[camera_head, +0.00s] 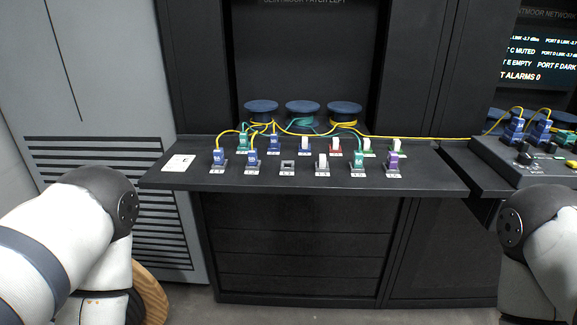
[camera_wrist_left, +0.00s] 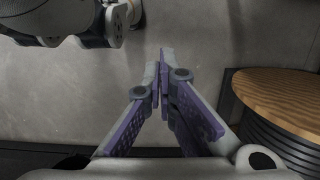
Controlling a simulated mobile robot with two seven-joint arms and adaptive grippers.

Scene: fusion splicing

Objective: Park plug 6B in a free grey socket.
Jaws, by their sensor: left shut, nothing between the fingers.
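A row of sockets stands on the black shelf (camera_head: 430,172). A blue plug (camera_head: 218,156) at the front left and a second blue plug (camera_head: 253,158) beside it stand upright in sockets, and a third blue plug (camera_head: 274,143) stands in the back row. Their labels are too small to tell surely which is 6B. A grey socket (camera_head: 287,167) in the front row looks empty. My left gripper (camera_wrist_left: 163,72) is shut and empty in the left wrist view, over floor, away from the shelf. The head view shows both my arms low at the sides, but no right gripper.
Teal (camera_head: 358,159), purple (camera_head: 392,161) and white (camera_head: 322,161) plugs or caps fill other sockets. Yellow and teal cables run to dark blue spools (camera_head: 302,108) behind. A console (camera_head: 520,160) with more blue plugs (camera_head: 513,129) is at right. A wood-topped round thing (camera_wrist_left: 285,95) is beside my left gripper.

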